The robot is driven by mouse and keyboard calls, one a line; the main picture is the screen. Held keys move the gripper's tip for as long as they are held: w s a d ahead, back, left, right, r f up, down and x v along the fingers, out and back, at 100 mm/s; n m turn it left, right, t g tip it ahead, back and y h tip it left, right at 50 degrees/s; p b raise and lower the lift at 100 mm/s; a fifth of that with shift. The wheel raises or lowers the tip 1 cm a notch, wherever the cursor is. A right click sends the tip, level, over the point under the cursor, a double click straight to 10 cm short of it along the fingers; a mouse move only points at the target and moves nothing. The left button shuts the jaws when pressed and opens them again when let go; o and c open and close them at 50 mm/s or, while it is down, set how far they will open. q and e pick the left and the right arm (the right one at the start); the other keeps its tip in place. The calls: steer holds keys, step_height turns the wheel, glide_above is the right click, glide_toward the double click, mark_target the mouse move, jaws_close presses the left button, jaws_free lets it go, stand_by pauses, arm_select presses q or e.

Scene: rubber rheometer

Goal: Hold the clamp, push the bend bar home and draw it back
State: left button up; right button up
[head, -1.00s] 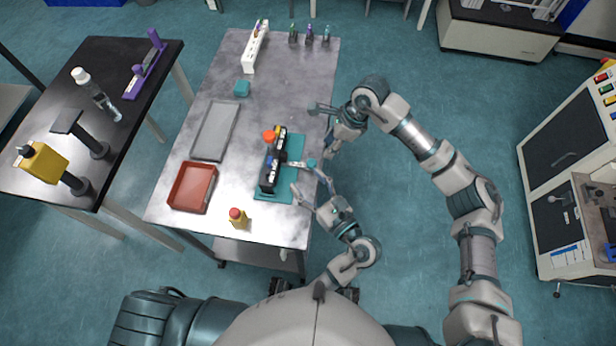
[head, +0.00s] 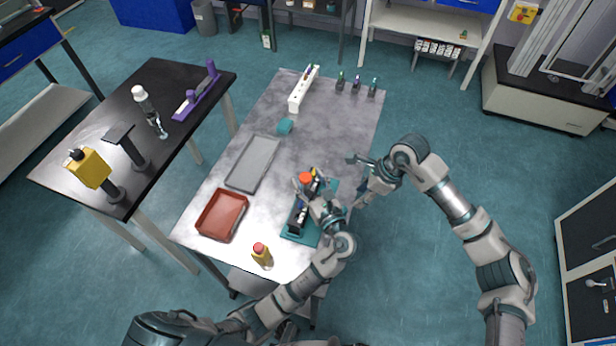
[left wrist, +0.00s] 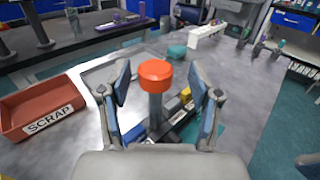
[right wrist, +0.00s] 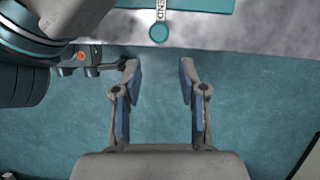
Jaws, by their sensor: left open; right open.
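The clamp's orange-red knob (head: 306,178) tops a grey post beside a dark fixture (head: 297,216) on a teal base (head: 292,236). My left gripper (head: 318,203) is over the fixture and hides part of it. In the left wrist view the knob (left wrist: 155,74) stands between the open fingers, with gaps visible on both sides. My right gripper (head: 361,180) is open and empty at the table's right edge. In the right wrist view a white tag ending in "END" leads to a teal round end (right wrist: 158,33), probably the bend bar's, ahead of the open fingers (right wrist: 160,75).
A red scrap tray (head: 221,215) and a grey tray (head: 253,163) lie left of the fixture. A yellow red-capped bottle (head: 262,255) stands near the front edge. A white rack (head: 304,89) and small bottles are at the back. Bare tabletop lies behind the fixture.

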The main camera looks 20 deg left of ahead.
arm_select(q)
steer(key=shift+w+a, duration=0.3)
steer(key=shift+a, duration=0.5)
arm_select(e)
steer(key=shift+a, duration=0.5)
arm_select(q)
steer(key=shift+d, duration=0.45)
jaws_close()
arm_select(e)
steer(key=shift+d, duration=0.45)
arm_select(q)
steer(key=shift+a, duration=0.1)
arm_select(e)
jaws_close()
arm_select(q)
steer(key=shift+d, duration=0.2)
arm_select(e)
steer(key=w+d+f+n+g+y, duration=0.25)
steer(key=d+y, duration=0.25)
steer(key=d, duration=0.6)
arm_select(q)
steer(key=shift+a, duration=0.35)
steer(key=shift+d, duration=0.25)
steer(key=shift+a, duration=0.1)
arm_select(e)
steer(key=a+r+x, duration=0.2)
steer(key=x, duration=1)
steer(key=shift+w+a+f+t, duration=0.3)
steer(key=shift+a+f+t, duration=0.05)
